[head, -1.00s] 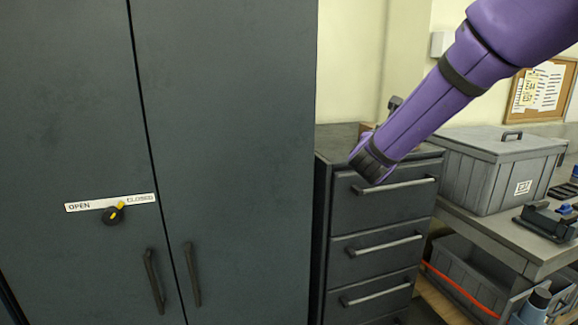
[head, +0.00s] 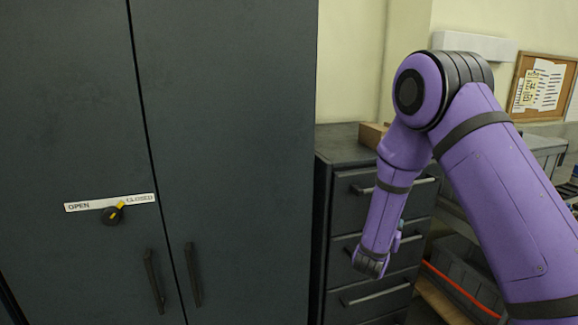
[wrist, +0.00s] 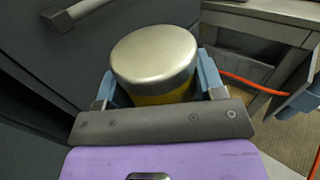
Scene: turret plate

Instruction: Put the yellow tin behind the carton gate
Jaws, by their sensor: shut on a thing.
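In the wrist view, a round tin (wrist: 154,58) with a silver lid and a yellow side sits between the blue fingers of my gripper (wrist: 155,88), which is shut on it. In the head view, my gripper (head: 396,240) is partly hidden behind my purple forearm, in front of the dark drawer cabinet, and the tin cannot be made out there. I see no carton gate for certain; a brown cardboard-coloured box (head: 373,135) on top of the drawer cabinet is partly hidden by my arm.
A tall dark cabinet (head: 230,140) with an OPEN/CLOSED plate (head: 85,206) fills the left; its doors are shut. The drawer cabinet (head: 345,215) has shut drawers with protruding handles. A workbench (wrist: 262,22) and a red cable (wrist: 250,80) lie to the right.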

